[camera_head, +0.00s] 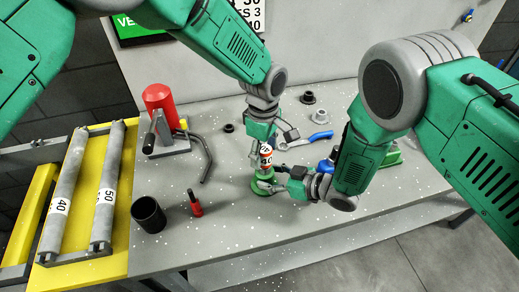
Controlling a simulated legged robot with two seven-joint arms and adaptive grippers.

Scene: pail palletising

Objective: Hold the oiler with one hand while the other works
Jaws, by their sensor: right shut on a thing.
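Near the middle of the grey bench is what looks like the oiler, a small item with a round green base (262,190). A white and orange-red labelled part (266,161) shows just above the base; I cannot tell whether it belongs to the same item. My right gripper (265,182) comes in from the right and is shut on the item, low by its green base. My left gripper (259,152) points down from above, right at the labelled part. Its fingers are small and partly hidden, so I cannot tell whether they grip.
A black cup (148,214) and a small red-handled tool (195,203) stand at the left front. Behind are a red cylinder (160,106) on a grey block, a bent dark bar (207,157) and a blue-handled tool (318,136). A yellow roller frame (118,215) adjoins the bench's left edge.

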